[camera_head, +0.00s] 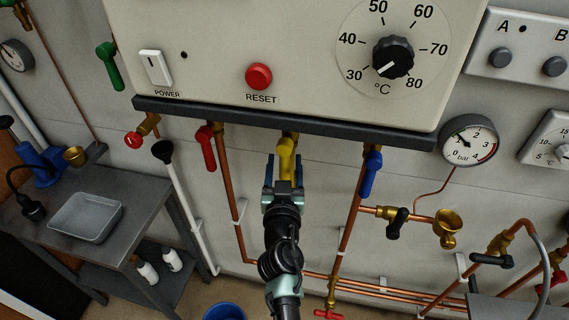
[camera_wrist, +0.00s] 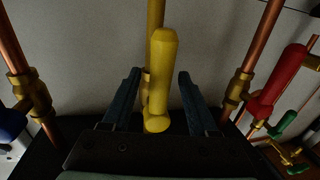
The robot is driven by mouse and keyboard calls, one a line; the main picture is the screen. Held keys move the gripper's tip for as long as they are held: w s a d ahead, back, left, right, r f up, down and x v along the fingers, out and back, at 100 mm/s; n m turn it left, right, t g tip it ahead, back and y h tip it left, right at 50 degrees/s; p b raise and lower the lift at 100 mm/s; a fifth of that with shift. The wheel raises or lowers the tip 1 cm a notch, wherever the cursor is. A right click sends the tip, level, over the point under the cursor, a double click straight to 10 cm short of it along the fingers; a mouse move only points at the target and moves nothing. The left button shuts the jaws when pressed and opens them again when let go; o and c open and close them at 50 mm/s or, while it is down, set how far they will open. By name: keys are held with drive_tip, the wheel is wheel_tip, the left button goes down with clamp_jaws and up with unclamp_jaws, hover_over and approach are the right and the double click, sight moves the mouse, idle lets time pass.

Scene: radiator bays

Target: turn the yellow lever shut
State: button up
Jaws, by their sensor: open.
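The yellow lever (camera_head: 286,147) sits under the middle of the boiler's dark bottom ledge, on a brass fitting. In the head view it points down toward my gripper (camera_head: 284,168). In the wrist view the yellow lever (camera_wrist: 163,75) stands between the two fingers of my gripper (camera_wrist: 159,80), nearly in line with the brass-coloured pipe (camera_wrist: 155,20) behind it. The fingers are open, with a gap showing on each side of the lever. In the head view my gripper hides the lever's lower part.
A red lever (camera_head: 206,147) hangs to the left and a blue lever (camera_head: 371,173) to the right, both on copper pipes close by. The boiler's dark ledge (camera_head: 330,136) is just above. A steel bench (camera_head: 150,200) with a grey tray (camera_head: 85,217) stands at left.

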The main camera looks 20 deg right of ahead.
clamp_jaws()
idle(1.4)
